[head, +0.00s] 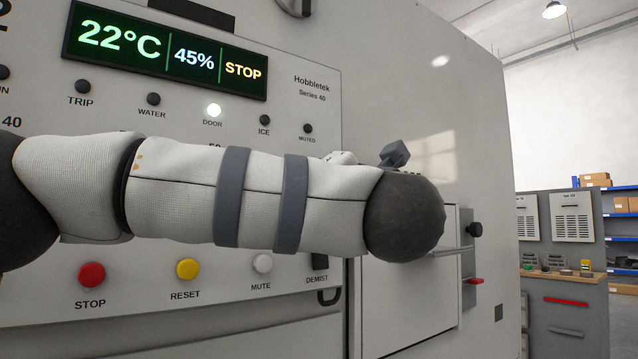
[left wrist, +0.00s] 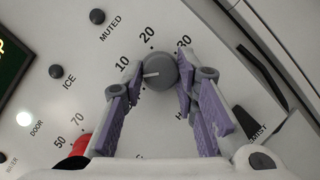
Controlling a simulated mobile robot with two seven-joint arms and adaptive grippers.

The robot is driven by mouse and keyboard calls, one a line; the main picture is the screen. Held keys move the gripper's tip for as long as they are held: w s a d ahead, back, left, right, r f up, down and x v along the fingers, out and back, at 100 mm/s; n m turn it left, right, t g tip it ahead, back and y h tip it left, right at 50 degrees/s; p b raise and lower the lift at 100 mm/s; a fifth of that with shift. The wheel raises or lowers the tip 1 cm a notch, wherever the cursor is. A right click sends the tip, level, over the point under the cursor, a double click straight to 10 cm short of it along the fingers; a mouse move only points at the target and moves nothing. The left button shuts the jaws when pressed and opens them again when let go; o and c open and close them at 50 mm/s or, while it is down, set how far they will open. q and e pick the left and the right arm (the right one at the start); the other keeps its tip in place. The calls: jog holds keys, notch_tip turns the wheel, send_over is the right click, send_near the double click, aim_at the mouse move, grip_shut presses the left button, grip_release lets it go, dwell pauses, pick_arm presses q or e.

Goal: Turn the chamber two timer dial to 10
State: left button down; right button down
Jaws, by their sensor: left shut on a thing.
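In the left wrist view the grey round timer dial (left wrist: 160,71) has a short white pointer line and numbers 10, 20 and 30 around it. The pointer aims left in the picture, a little below the 10; part of the scale is hidden by a finger. My left gripper (left wrist: 163,80) has its purple-padded fingers on both sides of the dial and is shut on it. In the head view my left arm crosses the panel (head: 318,90) and hides the dial and the gripper. My right gripper is not in view.
A red knob (left wrist: 80,143) with 50 and 70 marks sits left of the dial in the wrist view. The display (head: 165,52) reads 22°C, 45%, STOP. The DOOR lamp (head: 214,110) is lit. Red STOP (head: 91,275) and yellow RESET (head: 187,269) buttons lie below my arm.

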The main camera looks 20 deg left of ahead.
pick_arm(q)
jog(key=shift+r+m+g+h, duration=0.15)
jog(key=shift+m+h, duration=0.25)
jog(key=shift+m, duration=0.65)
jog(key=shift+r+m+g+h, duration=0.15)
jog(key=shift+m+h, duration=0.25)
jog(key=shift+m, duration=0.65)
jog(key=shift+f, duration=0.1)
jog(key=c, duration=1.3)
grip_release()
jog(key=shift+s, duration=0.1)
jog(key=v, duration=1.2)
jog(key=shift+a, duration=0.1)
